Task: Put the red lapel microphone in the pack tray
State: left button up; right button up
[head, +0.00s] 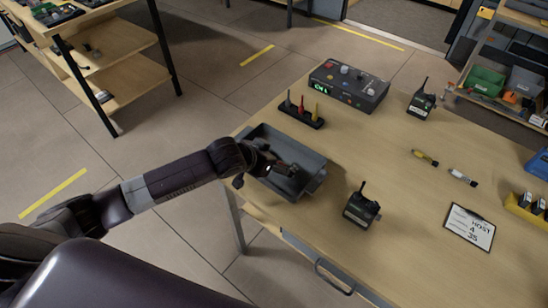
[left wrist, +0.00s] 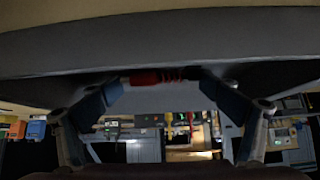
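The pack tray is the grey open bin (head: 290,147) at the left edge of the wooden table in the head view. My left gripper (head: 284,169) reaches down into it from the left. In the left wrist view, the fingers of my left gripper (left wrist: 163,88) stand apart. The red lapel microphone (left wrist: 150,77) lies across the gap between the fingertips, against the grey of the tray (left wrist: 160,42). Whether a fingertip touches it is hard to tell. In the head view the gripper mostly hides it. My right gripper is not in view.
Yellow (head: 425,157) and white (head: 462,177) microphones and a clipboard (head: 470,227) lie farther right. The table's middle is clear.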

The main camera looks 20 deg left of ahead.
pick_arm(q)
jog(key=v, duration=1.2)
jog(key=shift+r, duration=0.5)
